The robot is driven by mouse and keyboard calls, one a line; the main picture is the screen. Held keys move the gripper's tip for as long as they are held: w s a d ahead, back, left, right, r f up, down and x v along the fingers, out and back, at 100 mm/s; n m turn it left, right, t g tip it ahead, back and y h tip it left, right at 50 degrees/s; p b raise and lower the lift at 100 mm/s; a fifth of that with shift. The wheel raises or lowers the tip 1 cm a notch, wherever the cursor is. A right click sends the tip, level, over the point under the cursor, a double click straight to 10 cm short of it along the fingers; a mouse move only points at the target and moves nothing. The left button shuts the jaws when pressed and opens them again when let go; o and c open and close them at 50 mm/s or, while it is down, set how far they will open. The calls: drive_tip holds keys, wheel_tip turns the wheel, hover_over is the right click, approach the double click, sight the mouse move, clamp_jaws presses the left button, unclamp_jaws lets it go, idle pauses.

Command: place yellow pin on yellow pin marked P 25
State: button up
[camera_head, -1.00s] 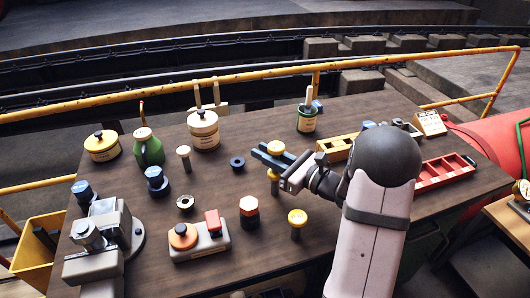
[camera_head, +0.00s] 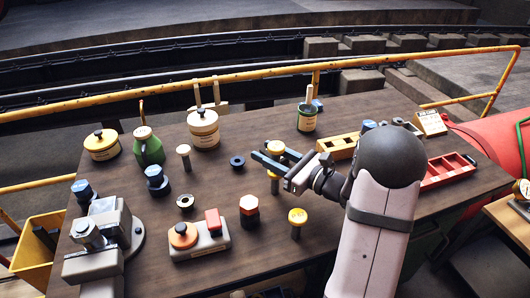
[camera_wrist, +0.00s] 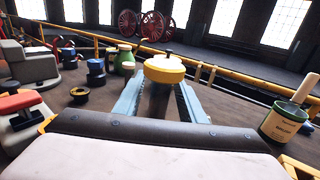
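A pin with a yellow cap (camera_head: 275,147) and dark shaft stands upright near the middle of the table. My gripper (camera_head: 268,155) reaches around it from the right, with one blue-grey finger on each side of the shaft. In the wrist view the yellow cap (camera_wrist: 164,69) rises above the fingers, with the shaft between them. Gaps appear between shaft and fingers, so my gripper (camera_wrist: 157,103) looks open. Markings on both caps are too small to read.
A green pot (camera_head: 307,121) stands behind, a yellow tray (camera_head: 338,147) and red tray (camera_head: 447,170) right.

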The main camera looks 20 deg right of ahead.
drive_tip(key=b+v, duration=0.2)
drive_tip(key=v, duration=0.9)
drive_tip(key=s+a+n+g+y, duration=0.2)
drive_tip(key=s+a+n+g, duration=0.1)
drive_tip(key=a+n+g, duration=0.45)
drive_tip(key=s+a+f+n+g+h+p, duration=0.1)
drive_tip(key=s+a+f+n+g+h, duration=0.1)
drive_tip(key=s+n, duration=0.1)
drive_tip(key=s+a+f+n+g+h+p, duration=0.1)
drive_tip(key=s+a+f+n+g+h, duration=0.1)
drive_tip(key=s+a+n+g, duration=0.1)
drive_tip(key=s+a+f+n+g+h+p, duration=0.2)
drive_tip(key=s+n, duration=0.3)
drive_tip(key=n, duration=0.2)
drive_tip(key=shift+s+a+f+g, duration=0.15)
drive_tip(key=shift+s+f+g, duration=0.1)
drive_tip(key=shift+f, duration=0.15)
drive_tip(key=s+d+n+h+p, duration=0.1)
drive_tip(key=n+h, duration=0.1)
drive_tip(key=n, duration=0.1)
drive_tip(key=s+f+n+h+p, duration=0.1)
drive_tip(key=n+h, duration=0.1)
drive_tip(key=n, duration=0.1)
drive_tip(key=s+d+n+h+p, duration=0.1)
drive_tip(key=n+h, duration=0.1)
drive_tip(key=n, duration=0.1)
drive_tip(key=shift+s+d+f, duration=0.3)
drive_tip(key=shift+d+f, duration=0.05)
drive_tip(key=shift+f, duration=0.05)
